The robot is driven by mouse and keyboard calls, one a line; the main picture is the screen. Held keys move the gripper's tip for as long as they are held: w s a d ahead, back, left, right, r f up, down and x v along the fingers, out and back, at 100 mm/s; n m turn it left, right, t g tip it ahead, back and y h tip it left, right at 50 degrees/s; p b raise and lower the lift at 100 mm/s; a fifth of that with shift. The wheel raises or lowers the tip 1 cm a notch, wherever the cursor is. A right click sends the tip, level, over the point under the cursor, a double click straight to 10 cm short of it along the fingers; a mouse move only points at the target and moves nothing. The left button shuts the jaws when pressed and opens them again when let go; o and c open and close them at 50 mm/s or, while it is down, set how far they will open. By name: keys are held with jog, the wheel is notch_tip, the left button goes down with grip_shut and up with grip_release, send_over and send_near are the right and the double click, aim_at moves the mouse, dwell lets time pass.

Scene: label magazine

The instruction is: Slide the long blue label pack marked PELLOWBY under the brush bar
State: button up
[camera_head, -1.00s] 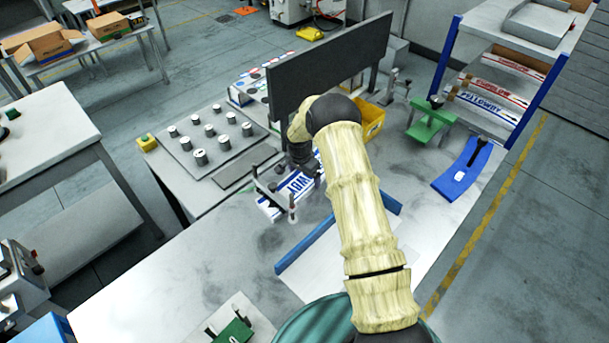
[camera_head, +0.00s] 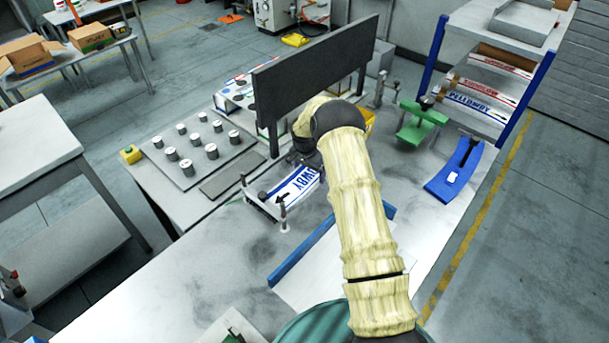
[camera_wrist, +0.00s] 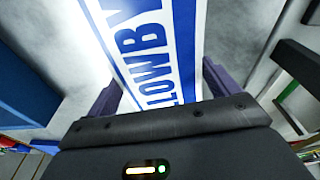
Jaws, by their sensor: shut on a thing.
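My gripper (camera_wrist: 160,85) is shut on a long white-and-blue label pack (camera_wrist: 187,40), with a finger on each side of it. Part of its name, "LOWBY", shows in blue letters in the wrist view. The pack (camera_head: 298,186) points lower left, toward a low bar on posts (camera_head: 263,206), which seems to be the brush bar. A black arrow shows on the pack beside the bar. Whether the pack's tip is under the bar I cannot tell.
A tall dark panel (camera_head: 312,75) stands close behind my gripper. A plate with several round knobs (camera_head: 195,145) lies left. A blue rail (camera_head: 330,245) edges a white plate. A green clamp (camera_head: 420,120), a blue curved piece (camera_head: 455,172) and a rack with packs (camera_head: 480,103) are right.

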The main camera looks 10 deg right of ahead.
aim_at(306, 176)
jog(key=shift+w+d, duration=0.2)
jog(key=shift+d, duration=0.1)
jog(key=o, duration=1.2)
notch_tip(306, 176, up, 17)
jog(key=s+a+b, duration=0.1)
jog(key=a+b, duration=0.1)
jog(key=b, duration=0.2)
jog(key=shift+s+r+b, duration=0.15)
jog(key=shift+s+b, duration=0.2)
jog(key=shift+s, duration=0.1)
